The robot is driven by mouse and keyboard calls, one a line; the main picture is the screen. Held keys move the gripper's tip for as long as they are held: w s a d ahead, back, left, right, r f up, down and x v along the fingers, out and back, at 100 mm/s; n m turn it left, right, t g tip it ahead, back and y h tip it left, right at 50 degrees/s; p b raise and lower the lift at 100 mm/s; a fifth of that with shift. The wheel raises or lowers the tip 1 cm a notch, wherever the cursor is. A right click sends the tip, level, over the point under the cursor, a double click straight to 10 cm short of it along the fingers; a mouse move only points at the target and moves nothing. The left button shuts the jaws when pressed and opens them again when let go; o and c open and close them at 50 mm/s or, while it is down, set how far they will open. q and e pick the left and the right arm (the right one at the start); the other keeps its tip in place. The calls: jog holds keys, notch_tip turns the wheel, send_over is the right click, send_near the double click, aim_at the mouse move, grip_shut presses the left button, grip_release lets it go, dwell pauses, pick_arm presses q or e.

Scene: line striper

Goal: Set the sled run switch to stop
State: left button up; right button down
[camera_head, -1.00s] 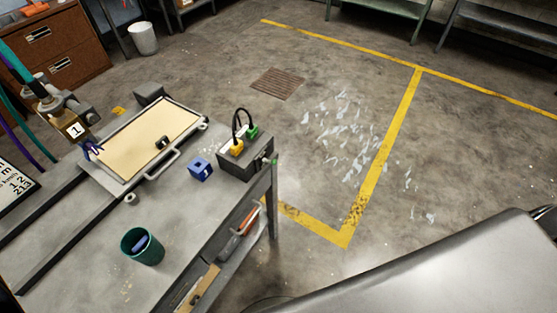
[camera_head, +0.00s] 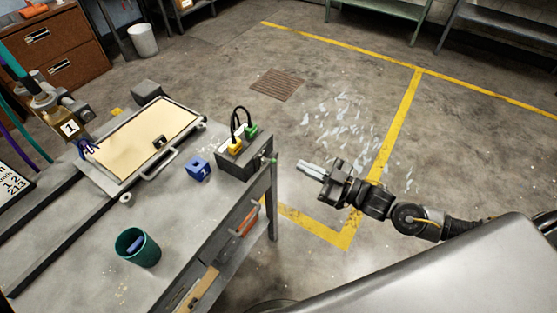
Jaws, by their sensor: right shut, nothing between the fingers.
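The sled (camera_head: 150,135), a framed cream panel with a handle, lies on the bench to the left. My right gripper (camera_head: 303,168) is shut and empty, to the right of the box and apart from it, pointing left. My left gripper is not in view.
A blue block (camera_head: 198,168) and a green cup (camera_head: 137,248) stand on the workbench (camera_head: 195,215). A dispenser marked 1 (camera_head: 69,128) hangs at the sled's left.

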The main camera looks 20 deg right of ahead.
jog(key=shift+w, duration=0.15)
jog(key=r+p, duration=0.1)
jog(key=p, duration=0.2)
send_over(269, 161)
jog(key=s, duration=0.2)
jog(key=f, duration=0.1)
jog(key=d+f, duration=0.2)
jog(key=f, duration=0.1)
jog(key=shift+s+p, duration=0.2)
jog(key=shift+p, duration=0.1)
